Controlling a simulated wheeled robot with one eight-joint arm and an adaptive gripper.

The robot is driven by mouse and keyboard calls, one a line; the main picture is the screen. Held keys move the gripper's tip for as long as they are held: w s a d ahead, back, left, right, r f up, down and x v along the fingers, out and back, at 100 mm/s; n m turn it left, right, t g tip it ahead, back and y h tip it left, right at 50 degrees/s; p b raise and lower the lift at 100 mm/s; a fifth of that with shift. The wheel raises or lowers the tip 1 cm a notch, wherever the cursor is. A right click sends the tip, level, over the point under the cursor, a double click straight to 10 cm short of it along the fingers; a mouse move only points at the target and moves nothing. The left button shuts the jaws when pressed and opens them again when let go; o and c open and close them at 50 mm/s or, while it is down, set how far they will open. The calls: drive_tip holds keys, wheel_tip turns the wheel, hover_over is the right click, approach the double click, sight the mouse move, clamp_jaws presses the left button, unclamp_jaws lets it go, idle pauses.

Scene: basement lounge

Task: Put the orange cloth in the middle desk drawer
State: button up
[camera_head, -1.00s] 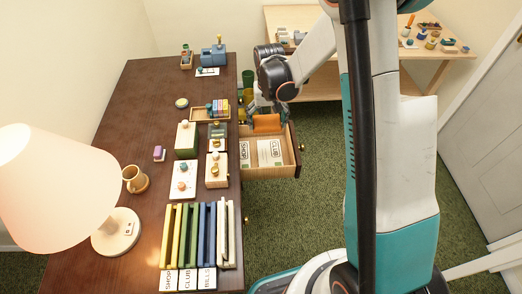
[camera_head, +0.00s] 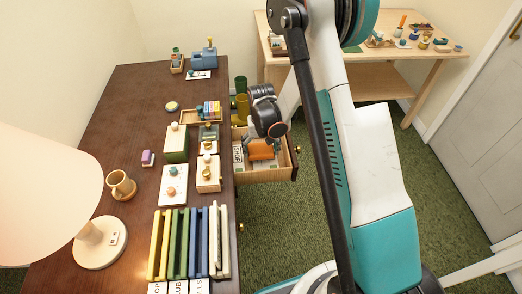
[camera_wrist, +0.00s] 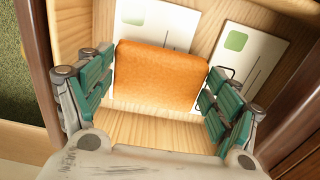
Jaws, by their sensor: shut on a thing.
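The orange cloth (camera_head: 262,151) is a folded, padded-looking rectangle, also seen in the wrist view (camera_wrist: 160,76). My gripper (camera_wrist: 158,92) is shut on it, with green finger pads at its left and right edges. The cloth is over the open drawer (camera_head: 265,176), within its outline, in front of two white cards. The wrist view shows the drawer's bare wooden floor (camera_wrist: 150,130) nearer me. I cannot tell whether the cloth touches the floor. The drawer is pulled out from the right side of the dark desk (camera_head: 110,120).
White cards (camera_wrist: 160,22) lie in the drawer. A wooden side table (camera_head: 385,75) stands at the back. Green carpet (camera_head: 300,215) is clear beside the desk.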

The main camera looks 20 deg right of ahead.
drive_tip(key=shift+f, duration=0.55)
drive_tip(key=o, duration=1.1)
drive_tip(key=shift+c, duration=0.2)
wheel_tip(320, 180, up, 13)
drive_tip(key=p, duration=0.5)
wheel_tip(320, 180, up, 11)
drive_tip(key=t, duration=0.2)
hover_over(261, 150)
drive_tip(key=s, duration=0.4)
drive_tip(key=s+r+n+t, duration=0.1)
drive_tip(key=s+r+t, duration=0.1)
drive_tip(key=s+r, duration=0.5)
drive_tip(key=s+r+n+t, duration=0.1)
drive_tip(key=s+r+t, duration=0.2)
drive_tip(key=s+r, duration=0.4)
drive_tip(key=shift+s, duration=2.95)
